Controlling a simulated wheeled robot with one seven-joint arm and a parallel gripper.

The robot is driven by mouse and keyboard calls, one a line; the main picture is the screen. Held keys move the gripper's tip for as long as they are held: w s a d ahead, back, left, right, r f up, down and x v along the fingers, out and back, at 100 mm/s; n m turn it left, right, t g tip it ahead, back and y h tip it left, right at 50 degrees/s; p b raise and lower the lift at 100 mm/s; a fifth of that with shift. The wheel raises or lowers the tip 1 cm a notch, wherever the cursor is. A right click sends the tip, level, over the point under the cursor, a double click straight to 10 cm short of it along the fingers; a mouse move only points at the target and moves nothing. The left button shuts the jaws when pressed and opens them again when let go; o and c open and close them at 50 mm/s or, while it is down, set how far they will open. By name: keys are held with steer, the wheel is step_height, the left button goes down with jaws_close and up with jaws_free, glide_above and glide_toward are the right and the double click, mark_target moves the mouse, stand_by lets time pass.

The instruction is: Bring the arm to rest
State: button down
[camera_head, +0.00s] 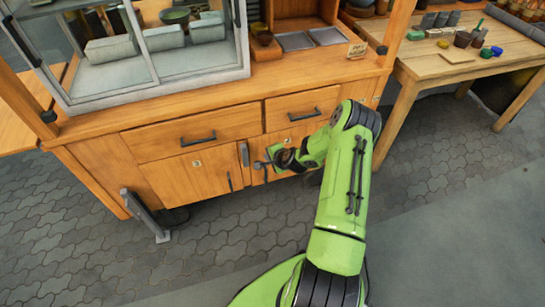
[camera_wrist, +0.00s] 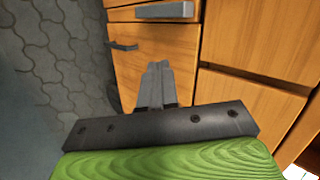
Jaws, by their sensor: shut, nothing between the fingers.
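My gripper (camera_wrist: 157,68) is shut and empty in the wrist view, its two grey fingers pressed together. In the wrist view it points at a wooden cabinet door (camera_wrist: 150,45). In the head view my green arm reaches out from the bottom, bends at the elbow and turns left, with my gripper (camera_head: 258,165) in front of the wooden cabinet (camera_head: 215,175). It is near the lower doors and a dark handle. I cannot tell whether the fingers touch the cabinet.
A glass display case (camera_head: 150,88) stands on the cabinet top at the left. A wooden table (camera_head: 440,68) with clay pieces and cups is at the right. A grey metal post (camera_head: 143,212) stands on the floor at the cabinet's left. The paved floor (camera_head: 440,140) to the right is clear.

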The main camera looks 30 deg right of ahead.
steer(key=s+a+r+n+g+p, duration=0.1)
steer(key=s+a+r+n+p, duration=0.25)
steer(key=r, duration=0.75)
steer(key=s+a+r+n+g+p, duration=0.1)
steer(key=s+a+r+n, duration=0.1)
steer(key=a+r+n, duration=0.6)
steer(key=s+a+r+n+g+p, duration=0.1)
steer(key=s+a+r+p, duration=0.15)
steer(key=r, duration=1.05)
steer(key=s+a+r+n+p, duration=0.2)
steer(key=s+r, duration=0.5)
steer(key=s, duration=0.4)
steer(key=s+a+r+n+p, duration=0.1)
steer(key=s+a+r+n, duration=0.3)
steer(key=s+r, duration=0.4)
steer(key=s+a, duration=0.1)
steer(key=s, duration=0.3)
steer(key=shift+s+g+p, duration=0.25)
steer(key=shift+g+p, duration=0.15)
steer(key=shift+a, duration=0.1)
